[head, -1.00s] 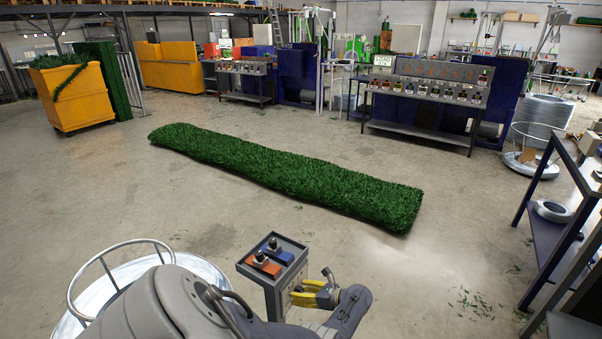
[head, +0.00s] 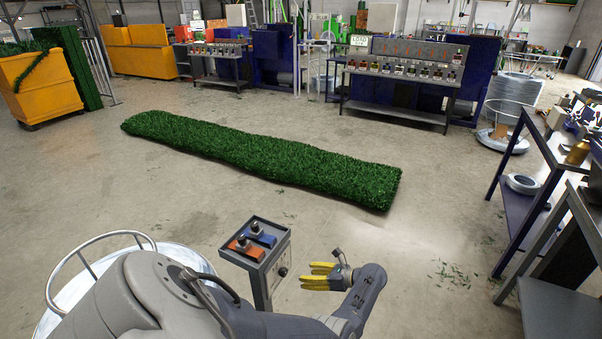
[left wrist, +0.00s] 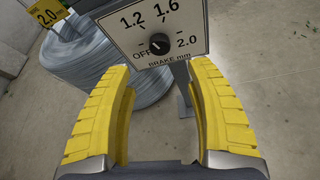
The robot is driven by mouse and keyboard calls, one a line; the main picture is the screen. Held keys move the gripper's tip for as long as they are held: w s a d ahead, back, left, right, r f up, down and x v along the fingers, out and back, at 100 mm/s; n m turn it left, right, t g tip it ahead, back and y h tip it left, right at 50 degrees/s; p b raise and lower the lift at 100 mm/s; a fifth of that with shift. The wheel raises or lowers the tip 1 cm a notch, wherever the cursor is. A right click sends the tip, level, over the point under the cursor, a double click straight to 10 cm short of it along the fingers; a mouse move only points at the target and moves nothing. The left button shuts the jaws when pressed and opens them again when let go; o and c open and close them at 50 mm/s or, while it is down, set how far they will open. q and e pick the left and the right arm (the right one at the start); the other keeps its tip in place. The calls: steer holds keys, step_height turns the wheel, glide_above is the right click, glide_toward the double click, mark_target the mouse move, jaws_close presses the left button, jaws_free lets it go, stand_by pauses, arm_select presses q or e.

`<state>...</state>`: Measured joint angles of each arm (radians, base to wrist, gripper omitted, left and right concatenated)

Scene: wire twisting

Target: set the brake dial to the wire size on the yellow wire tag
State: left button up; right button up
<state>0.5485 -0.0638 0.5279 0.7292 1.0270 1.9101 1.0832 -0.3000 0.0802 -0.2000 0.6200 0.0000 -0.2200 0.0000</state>
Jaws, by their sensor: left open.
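The brake dial plate (left wrist: 160,28) is white, marked OFF, 1.2, 1.6 and 2.0 above "BRAKE mm". Its round black knob (left wrist: 160,43) has a pale mark that seems to point toward OFF. The yellow wire tag (left wrist: 47,12) reads 2.0 and is partly cut off at the top left of the left wrist view. My left gripper (head: 318,276) has yellow fingers, open and empty, to the right of the control box (head: 256,254). In the left wrist view its fingers (left wrist: 161,115) are spread below the dial, apart from the knob. My right gripper is out of view.
A grey wire coil (left wrist: 115,75) stands behind the dial plate. The control box carries orange and blue switches on top. A green turf strip (head: 270,160) lies on the floor beyond.

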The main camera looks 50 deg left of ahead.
arm_select(q)
steer(key=shift+w+d+r, duration=0.2)
steer(key=shift+w+d, duration=0.05)
steer(key=shift+d, duration=0.25)
steer(key=n+t, duration=0.2)
steer(key=n, duration=0.1)
glide_toward(286, 273)
steer(key=shift+y, duration=0.4)
steer(key=x, duration=1)
steer(key=shift+s+d+f, duration=0.1)
steer(key=shift+s+f, duration=0.05)
steer(key=shift+f, duration=0.05)
steer(key=shift+o, duration=0.2)
jaws_close()
stand_by(0.4)
